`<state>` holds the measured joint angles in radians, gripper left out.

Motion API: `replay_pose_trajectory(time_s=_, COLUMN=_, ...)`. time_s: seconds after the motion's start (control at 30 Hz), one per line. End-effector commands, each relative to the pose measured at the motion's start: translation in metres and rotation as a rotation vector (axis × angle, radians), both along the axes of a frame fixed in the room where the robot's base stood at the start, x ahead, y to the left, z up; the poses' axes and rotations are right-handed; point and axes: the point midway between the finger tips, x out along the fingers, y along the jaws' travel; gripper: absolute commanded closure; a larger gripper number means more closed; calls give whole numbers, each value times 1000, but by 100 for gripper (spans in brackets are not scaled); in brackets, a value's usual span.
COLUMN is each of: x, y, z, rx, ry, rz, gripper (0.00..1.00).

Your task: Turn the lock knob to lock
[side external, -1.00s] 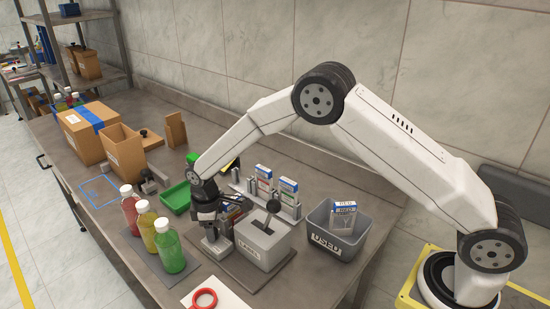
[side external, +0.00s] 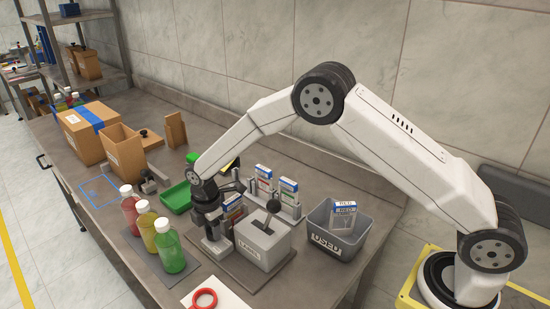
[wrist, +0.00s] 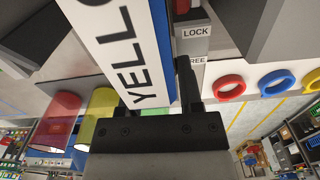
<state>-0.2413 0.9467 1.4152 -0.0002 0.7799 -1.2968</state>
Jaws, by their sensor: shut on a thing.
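My gripper (side external: 213,229) points down at the grey fixture (side external: 219,247) left of the block with the lever. It is shut on the lock knob, which is mostly hidden by the fingers and a carton. A white carton (wrist: 120,42) with a blue edge, marked "YELLO", stands close against the gripper's left side.
The grey lever block (side external: 263,246) stands close right of my gripper. A USED bin (side external: 337,238) with a carton is further right. Red, yellow and green bottles (side external: 168,252) stand left and in front. Cartons (side external: 288,192) stand in a rack behind. A green tray (side external: 176,197) lies behind left.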

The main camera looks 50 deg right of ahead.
Motion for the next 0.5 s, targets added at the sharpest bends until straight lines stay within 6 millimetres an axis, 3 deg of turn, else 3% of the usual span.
replay_pose_trajectory(time_s=0.5, x=0, y=0, z=1, rx=0, ry=-1, rz=292, gripper=100)
